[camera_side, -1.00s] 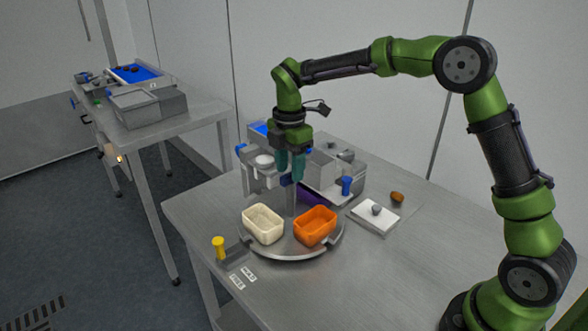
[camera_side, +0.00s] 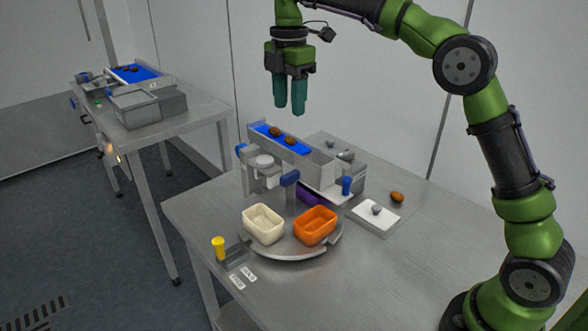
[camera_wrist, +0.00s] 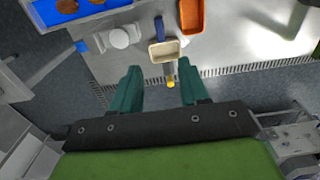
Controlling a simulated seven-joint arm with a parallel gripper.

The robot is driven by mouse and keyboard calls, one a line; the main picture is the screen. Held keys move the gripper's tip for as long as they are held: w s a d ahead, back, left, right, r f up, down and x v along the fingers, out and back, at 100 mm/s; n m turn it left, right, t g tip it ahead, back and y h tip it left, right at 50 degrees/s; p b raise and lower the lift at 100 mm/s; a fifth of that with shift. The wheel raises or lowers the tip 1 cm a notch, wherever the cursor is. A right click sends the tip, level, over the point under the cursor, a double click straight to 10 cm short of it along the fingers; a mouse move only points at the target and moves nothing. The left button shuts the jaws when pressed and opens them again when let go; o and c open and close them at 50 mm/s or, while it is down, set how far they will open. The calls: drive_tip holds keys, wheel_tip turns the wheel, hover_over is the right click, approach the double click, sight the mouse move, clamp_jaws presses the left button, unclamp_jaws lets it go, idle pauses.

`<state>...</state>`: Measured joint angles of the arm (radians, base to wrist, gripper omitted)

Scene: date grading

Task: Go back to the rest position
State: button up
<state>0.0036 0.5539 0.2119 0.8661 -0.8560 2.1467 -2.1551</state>
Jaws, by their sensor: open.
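My gripper (camera_side: 290,110) is open and empty, with its teal fingers pointing down. It is high above the table, over the small blue belt machine and touching nothing. In the wrist view its two fingers (camera_wrist: 158,88) are spread apart with nothing between them. On the table (camera_side: 330,285) below, a cream bin (camera_side: 263,222) and an orange bin (camera_side: 315,224) stand side by side on a round metal turntable (camera_side: 285,255). Brown dates (camera_side: 276,133) lie on the blue belt (camera_side: 259,128).
A brown date (camera_side: 397,197) lies beside a white pad (camera_side: 366,221) bearing a small grey piece (camera_side: 376,210). A yellow-topped post (camera_side: 218,243) stands at the table's left. A second table (camera_side: 200,112) with a similar machine is behind on the left. The air around my gripper is clear.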

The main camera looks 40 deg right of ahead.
drive_tip(key=s+d+f+m+t+y, duration=0.1)
drive_tip(key=s+f+m+t, duration=0.2)
drive_tip(key=s+m, duration=0.8)
drive_tip(key=s+f+m+t+y, duration=0.1)
drive_tip(key=s+f+m+t, duration=0.2)
drive_tip(key=s+m, duration=0.8)
drive_tip(key=s+t, duration=0.1)
drive_tip(key=s, duration=0.2)
drive_tip(key=shift+d+f, duration=0.35)
